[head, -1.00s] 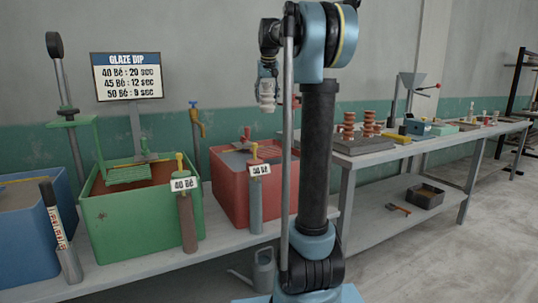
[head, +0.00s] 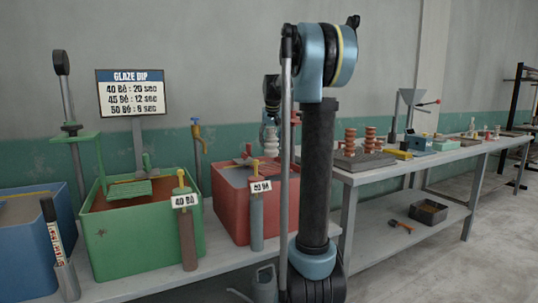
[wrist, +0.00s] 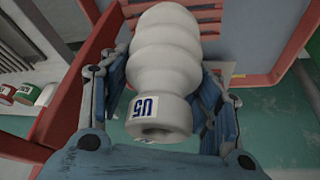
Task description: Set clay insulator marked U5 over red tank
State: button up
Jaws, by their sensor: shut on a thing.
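The white ribbed clay insulator (wrist: 166,50) fills the middle of the wrist view, its U5 mark upside down on the near end beside a round opening. My gripper (wrist: 165,95) is shut on it, one finger on each side. In the head view the insulator (head: 270,142) hangs over the back right part of the red tank (head: 232,210), and my gripper (head: 270,126) is just above it. My arm partly hides the tank's right side. The red tank's rim (wrist: 75,75) also shows behind the insulator in the wrist view; the height between them is hard to tell.
The green tank (head: 140,240) stands left of the red one, the blue tank (head: 30,250) farther left. A hydrometer cylinder tagged 50 Bé (head: 257,220) stands before the red tank. A tap (head: 198,140) is behind. A workbench with brown insulators (head: 350,142) is at right.

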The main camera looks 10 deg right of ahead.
aim_at(272, 133)
jog(key=shift+f, duration=2.75)
jog(key=o, duration=1.7)
jog(key=shift+f, duration=0.1)
jog(key=v, duration=1.2)
jog(key=shift+s, duration=0.1)
